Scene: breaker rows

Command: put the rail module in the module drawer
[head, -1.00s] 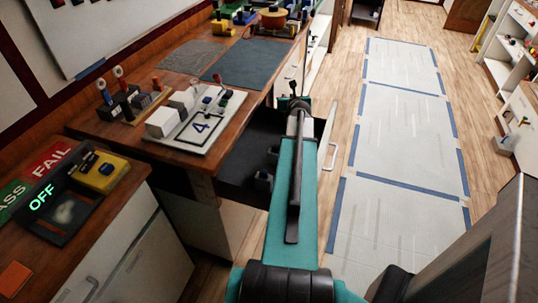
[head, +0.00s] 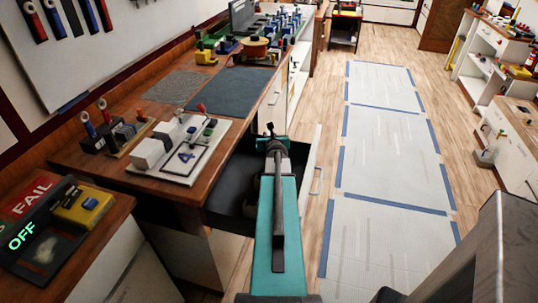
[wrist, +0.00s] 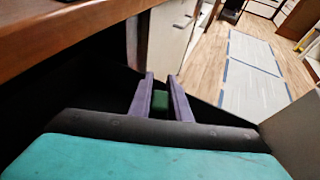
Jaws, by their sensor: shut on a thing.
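My gripper (wrist: 165,98) has two purple-grey fingers with a small green block, the rail module (wrist: 161,101), between them; only part of it shows. In the head view my teal arm hides the module. The module drawer (head: 307,160) is pulled out under the wooden bench, with a dark interior and a pale front with a handle. In the wrist view the dark drawer space (wrist: 60,95) lies below and left of the fingers. The gripper is over or in the open drawer; its height above the floor of it I cannot tell.
The bench edge (wrist: 70,38) overhangs close to the left of the gripper. A white panel (head: 185,160) with blocks and a red-tipped lever stands on the bench. An OFF display (head: 30,235) and a yellow box (head: 85,208) are front left. The taped floor mats (head: 390,150) are clear.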

